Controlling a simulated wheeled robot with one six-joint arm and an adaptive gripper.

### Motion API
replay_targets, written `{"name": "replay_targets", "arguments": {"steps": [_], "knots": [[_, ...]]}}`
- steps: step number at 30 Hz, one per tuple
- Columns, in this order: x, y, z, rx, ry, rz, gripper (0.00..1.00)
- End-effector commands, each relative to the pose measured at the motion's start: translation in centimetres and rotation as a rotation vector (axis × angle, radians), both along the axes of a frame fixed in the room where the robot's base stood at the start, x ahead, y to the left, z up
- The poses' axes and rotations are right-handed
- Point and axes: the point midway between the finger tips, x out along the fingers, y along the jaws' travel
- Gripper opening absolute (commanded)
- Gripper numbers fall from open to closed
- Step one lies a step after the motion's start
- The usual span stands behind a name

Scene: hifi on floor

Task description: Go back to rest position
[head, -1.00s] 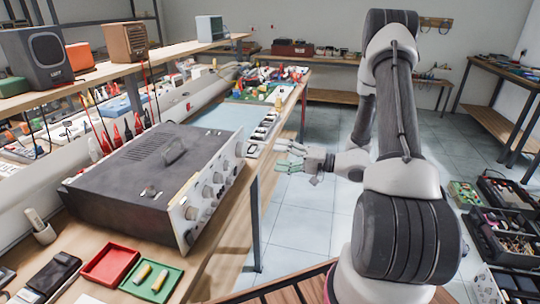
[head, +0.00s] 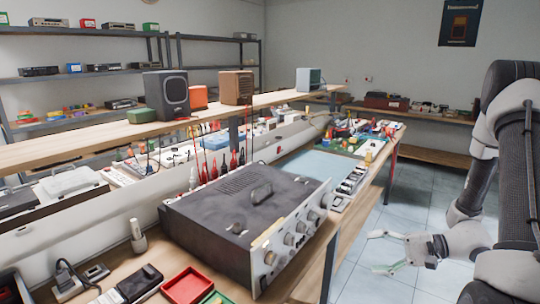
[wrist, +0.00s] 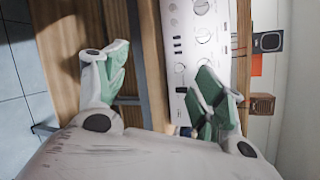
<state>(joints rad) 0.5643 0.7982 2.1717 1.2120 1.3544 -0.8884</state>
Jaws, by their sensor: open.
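My gripper (head: 384,252) is open and empty at the right of the head view. It hangs over the floor, to the right of the workbench edge and apart from it. In the wrist view its two green-padded fingers (wrist: 160,85) are spread wide, with the bench edge and the amplifier's front panel (wrist: 195,45) behind them. My arm fills the right side of the head view. The grey hifi amplifier (head: 245,210) stands on the bench to the left of my gripper, not touching it.
The wooden workbench (head: 325,252) carries a red tray (head: 187,286) and a blue mat (head: 308,165). An upper shelf (head: 80,142) holds a dark speaker (head: 167,95) and a brown speaker (head: 236,87). Tiled floor (head: 405,215) is clear beyond the bench's right side.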

Motion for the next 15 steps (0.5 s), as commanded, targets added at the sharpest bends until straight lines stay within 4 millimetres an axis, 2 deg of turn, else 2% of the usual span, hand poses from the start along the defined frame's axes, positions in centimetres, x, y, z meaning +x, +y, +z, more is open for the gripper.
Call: {"name": "replay_targets", "arguments": {"steps": [1,6,12,15], "knots": [[-1.7,0.0,0.7,-0.040,0.057,0.057,0.69],[-7.0,-1.2,2.7,-0.226,0.221,0.217,0.69],[-11.6,-4.4,6.3,-0.574,0.290,0.355,0.69],[-13.0,-6.3,8.6,-0.767,0.262,0.390,0.69]]}}
